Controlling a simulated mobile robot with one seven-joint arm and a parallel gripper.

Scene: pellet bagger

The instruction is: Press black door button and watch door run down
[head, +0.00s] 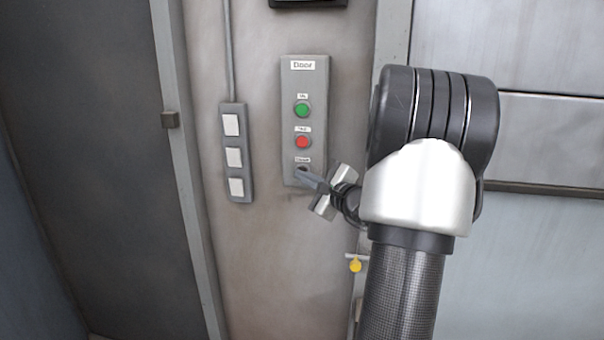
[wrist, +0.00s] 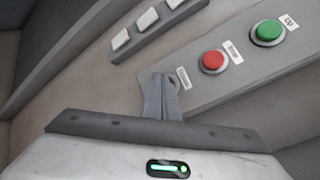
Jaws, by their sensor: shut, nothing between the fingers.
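The grey door control panel (head: 305,80) is on the wall, with a label reading "Door" at its top. It carries a green button (head: 302,110), a red button (head: 302,142) and, lowest, the black button (head: 302,168), mostly covered by my gripper. My gripper (head: 304,174) is shut and empty, its fingertips at the black button; I cannot tell whether they touch or press it. In the wrist view the closed fingers (wrist: 161,80) lie over the button's place, with the red button (wrist: 213,61) and green button (wrist: 268,33) beyond.
A narrow grey box with several white switches (head: 234,157) is left of the panel. A dark door-like surface (head: 85,150) fills the left side. Light metal panels (head: 550,140) stand to the right.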

